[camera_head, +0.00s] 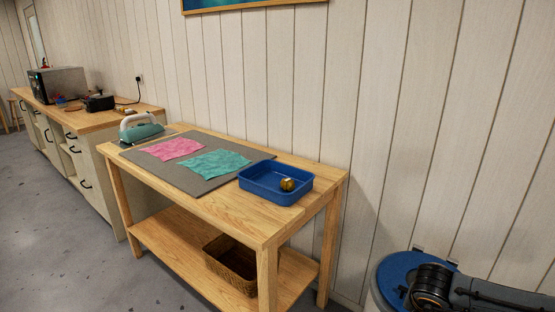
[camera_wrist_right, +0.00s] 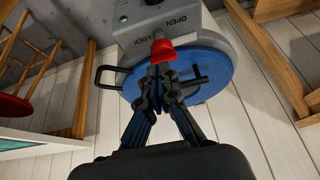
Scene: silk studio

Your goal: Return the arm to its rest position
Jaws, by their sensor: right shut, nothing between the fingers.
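My right arm (camera_head: 490,292) comes in at the lower right of the head view, over or in front of a blue round lid (camera_head: 392,272). In the right wrist view my right gripper (camera_wrist_right: 168,76) is shut and empty. Its fingertips point at a red knob (camera_wrist_right: 165,52) on a grey box marked OPEN and LOCK (camera_wrist_right: 172,22). I cannot tell whether the tips touch the knob. The blue lid with side handles (camera_wrist_right: 212,68) lies behind the fingers, which hide part of it. My left gripper is in neither view.
A wooden table (camera_head: 262,228) holds a grey mat (camera_head: 185,178), pink cloth (camera_head: 172,149), teal cloth (camera_head: 212,163), an iron (camera_head: 140,128) and a blue tray (camera_head: 262,188) with a gold round thing (camera_head: 288,184). A basket (camera_head: 232,264) stands below. Floor at left is clear.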

